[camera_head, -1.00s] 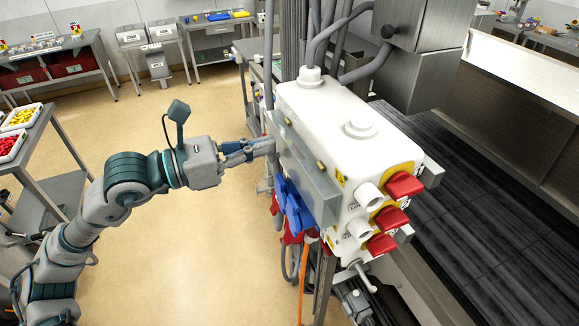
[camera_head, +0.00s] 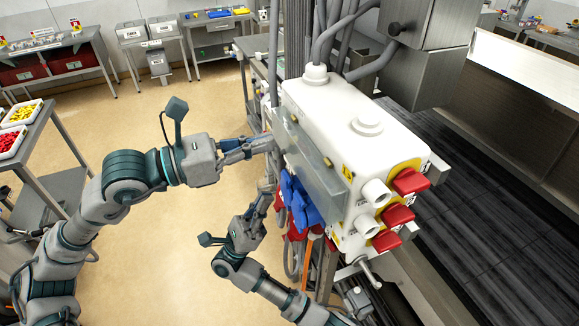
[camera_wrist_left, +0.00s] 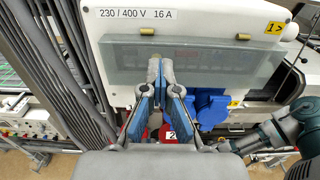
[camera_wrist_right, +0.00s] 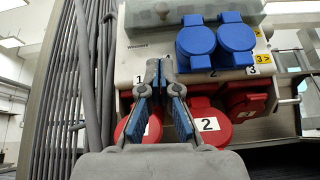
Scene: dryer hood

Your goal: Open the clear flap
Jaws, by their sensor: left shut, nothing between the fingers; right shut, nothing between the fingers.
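The clear flap (camera_head: 322,168) hangs down the front of the white socket box, below two brass hinges. It looks closed. In the left wrist view the flap (camera_wrist_left: 225,62) spans the box under the "230 / 400 V 16 A" label. My left gripper (camera_head: 272,144) is shut and empty. Its fingertips (camera_wrist_left: 160,66) overlap the left part of the flap's lower edge; I cannot tell if they touch. My right gripper (camera_head: 267,190) is shut and empty, lower and in front of the box. In the right wrist view its tips (camera_wrist_right: 159,66) are left of the blue sockets, below the flap (camera_wrist_right: 165,14).
Blue sockets (camera_wrist_right: 215,42) and red sockets (camera_wrist_right: 208,122) sit on the box below the flap. Grey conduits (camera_wrist_right: 72,90) run along the left. Open floor (camera_head: 160,250) lies left of the box.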

